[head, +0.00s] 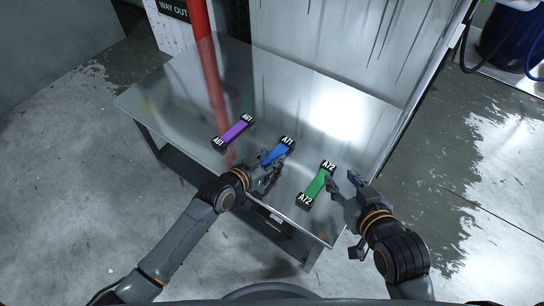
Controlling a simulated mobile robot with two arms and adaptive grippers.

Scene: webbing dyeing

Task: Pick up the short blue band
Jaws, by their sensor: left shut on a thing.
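The short blue band (277,153) is on or just above the metal table, between a purple band and a green band. Its far end carries a black tag reading A71. My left gripper (265,167) is shut on the blue band at its near end and hides that end. I cannot tell whether the band is lifted off the table. My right gripper (343,183) is open and empty, to the right of the green band.
The purple band (232,132) with A61 tags lies to the left on the metal table (180,97). The green band (316,184) with A72 tags lies to the right. A red pole (205,50) shows at the table's far left part. The table's far right part is clear.

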